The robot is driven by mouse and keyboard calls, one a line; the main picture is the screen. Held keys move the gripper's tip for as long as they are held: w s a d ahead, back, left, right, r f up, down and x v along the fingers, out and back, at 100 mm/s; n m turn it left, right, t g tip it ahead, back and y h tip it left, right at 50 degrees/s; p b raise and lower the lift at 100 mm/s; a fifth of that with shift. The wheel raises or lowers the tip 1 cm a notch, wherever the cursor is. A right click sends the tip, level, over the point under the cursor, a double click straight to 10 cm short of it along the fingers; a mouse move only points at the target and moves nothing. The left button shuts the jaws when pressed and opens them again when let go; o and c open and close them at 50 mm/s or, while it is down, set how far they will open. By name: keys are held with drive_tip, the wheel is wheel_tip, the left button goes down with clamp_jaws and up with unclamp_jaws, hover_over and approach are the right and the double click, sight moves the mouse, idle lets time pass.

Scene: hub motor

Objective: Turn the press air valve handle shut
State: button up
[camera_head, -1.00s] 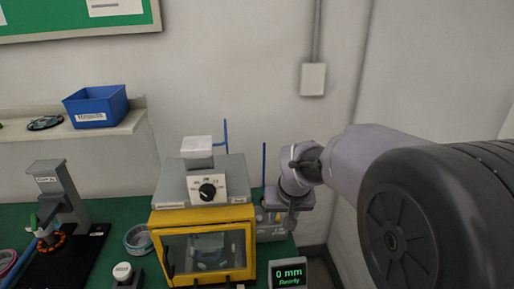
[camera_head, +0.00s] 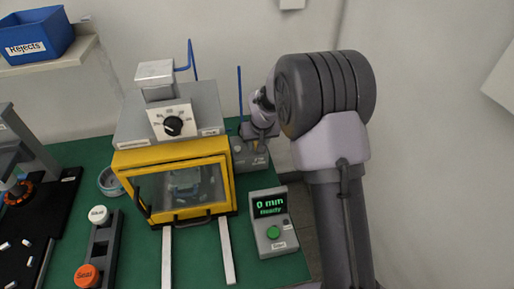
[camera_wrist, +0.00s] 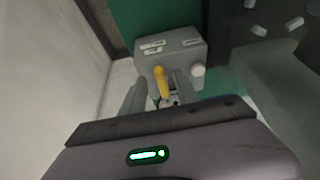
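The press air valve handle is a yellow lever (camera_wrist: 161,82) on a grey box (camera_wrist: 172,47) with white labels, seen in the wrist view. My gripper (camera_wrist: 160,92) is open, with one finger on each side of the lever and gaps visible, so it does not look clamped. The lever points toward the camera, its lower end partly hidden between the fingers. In the head view the grey box (camera_head: 249,160) stands just right of the yellow-framed press (camera_head: 182,186), and my gripper end is above it, mostly hidden by my wrist.
A white knob (camera_wrist: 198,70) sits close beside the right finger. A blue upright rod (camera_head: 240,95) rises beside my wrist. The wall is close behind. A two-button box (camera_head: 98,250) is at left.

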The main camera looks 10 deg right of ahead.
drive_tip(key=shift+x, duration=0.8)
clamp_jaws()
